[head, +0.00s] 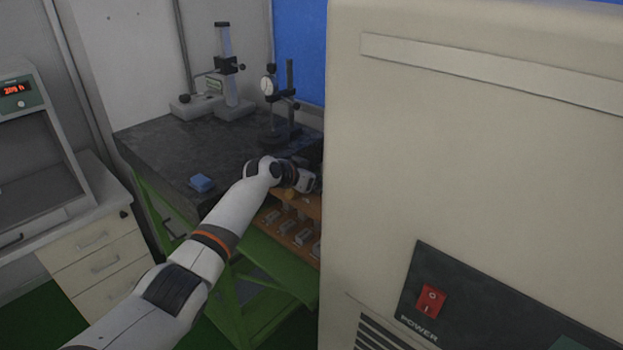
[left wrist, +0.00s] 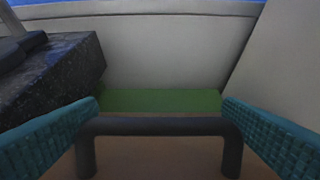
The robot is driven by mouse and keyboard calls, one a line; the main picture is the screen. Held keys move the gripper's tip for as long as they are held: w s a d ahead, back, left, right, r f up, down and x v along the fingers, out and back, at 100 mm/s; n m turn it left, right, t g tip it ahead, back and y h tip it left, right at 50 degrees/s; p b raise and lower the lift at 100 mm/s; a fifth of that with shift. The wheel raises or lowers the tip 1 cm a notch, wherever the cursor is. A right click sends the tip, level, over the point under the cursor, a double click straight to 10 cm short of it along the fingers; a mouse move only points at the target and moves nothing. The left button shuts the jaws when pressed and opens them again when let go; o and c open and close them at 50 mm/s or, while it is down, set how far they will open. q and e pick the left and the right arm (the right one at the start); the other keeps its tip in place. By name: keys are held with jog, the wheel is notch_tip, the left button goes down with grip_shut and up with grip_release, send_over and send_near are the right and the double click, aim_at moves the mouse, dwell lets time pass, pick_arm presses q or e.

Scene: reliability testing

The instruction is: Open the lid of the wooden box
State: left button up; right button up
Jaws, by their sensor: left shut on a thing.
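The orange-brown wooden box (head: 283,233) is partly visible in the head view, by the front edge of the dark stone table. Several grey metal pieces show in it. The large beige cabinet hides its right part. My left gripper (head: 308,184) is over the far part of the box, beside the cabinet, its fingers hard to make out there. In the left wrist view, the teal finger pads stand at both ends of a dark bar handle (left wrist: 160,127), and the gripper is shut on it. A brown surface (left wrist: 160,158) lies under the handle. The lid's angle is unclear. My right gripper is not in view.
The beige cabinet (head: 470,170) stands close on the right and blocks the view.

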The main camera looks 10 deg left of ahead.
pick_arm(q)
jog(key=shift+d+f, duration=0.1)
jog(key=shift+d, duration=0.05)
jog(key=o, duration=1)
jog(key=shift+o, duration=0.2)
jog(key=shift+d, duration=0.1)
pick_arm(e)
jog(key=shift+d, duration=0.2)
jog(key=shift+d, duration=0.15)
pick_arm(q)
jog(key=shift+s+a+r, duration=0.25)
jog(key=shift+s+a, duration=0.05)
jog(key=shift+a, duration=0.1)
jog(key=b+v, duration=0.1)
jog(key=v, duration=0.8)
jog(key=shift+s+a+b, duration=0.1)
jog(key=shift+s+b, duration=0.1)
jog(key=shift+b, duration=0.1)
jog(key=shift+s+a+r, duration=0.25)
jog(key=shift+s+r, duration=0.2)
jog(key=shift+s, duration=0.1)
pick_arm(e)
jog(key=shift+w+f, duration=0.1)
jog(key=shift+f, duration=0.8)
pick_arm(q)
jog(key=shift+c, duration=0.6)
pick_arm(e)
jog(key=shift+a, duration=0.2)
